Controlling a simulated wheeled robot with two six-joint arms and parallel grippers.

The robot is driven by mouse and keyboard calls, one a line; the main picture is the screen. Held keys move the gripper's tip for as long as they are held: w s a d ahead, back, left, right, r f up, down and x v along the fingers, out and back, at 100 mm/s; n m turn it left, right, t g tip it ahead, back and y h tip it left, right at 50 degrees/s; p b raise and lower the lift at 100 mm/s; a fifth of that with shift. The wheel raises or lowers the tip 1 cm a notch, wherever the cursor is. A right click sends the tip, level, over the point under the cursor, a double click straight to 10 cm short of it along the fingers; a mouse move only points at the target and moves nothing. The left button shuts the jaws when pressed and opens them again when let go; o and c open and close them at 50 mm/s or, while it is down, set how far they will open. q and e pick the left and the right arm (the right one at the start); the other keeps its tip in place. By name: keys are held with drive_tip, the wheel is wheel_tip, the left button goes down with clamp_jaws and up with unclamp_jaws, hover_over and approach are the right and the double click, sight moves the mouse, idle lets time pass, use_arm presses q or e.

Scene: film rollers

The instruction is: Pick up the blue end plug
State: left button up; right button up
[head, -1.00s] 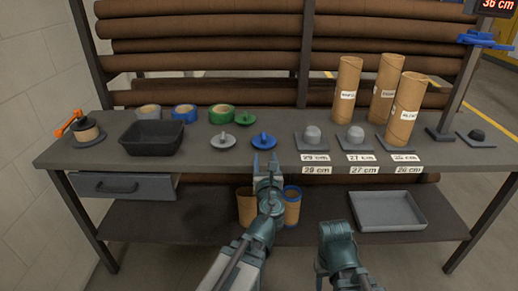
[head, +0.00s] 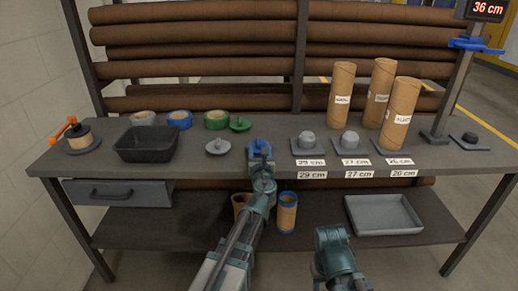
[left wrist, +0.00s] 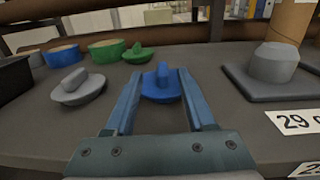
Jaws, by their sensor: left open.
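The blue end plug (head: 259,143) sits on the bench top, a round disc with an upright grip tab. It shows clearly in the left wrist view (left wrist: 161,84). My left gripper (head: 260,152) is open at the plug. In the left wrist view its two fingers (left wrist: 160,88) stand on either side of the plug, with gaps that are hard to judge. In the head view the gripper hides part of the plug. My right arm (head: 333,245) shows at the bottom, but its fingertips cannot be made out.
A grey end plug (head: 218,146) and a green one (head: 240,124) lie to the left. A grey stand (head: 306,146) with a knob is close on the right. Cardboard tubes (head: 341,95) stand farther right. A black bin (head: 148,142) is at the left.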

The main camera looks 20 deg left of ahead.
sight(260, 146)
use_arm(q)
drive_tip(key=x, duration=0.4)
drive_tip(key=shift+w+f, duration=0.15)
drive_tip(key=shift+w, duration=0.1)
drive_tip(key=shift+s+d, duration=0.1)
clamp_jaws()
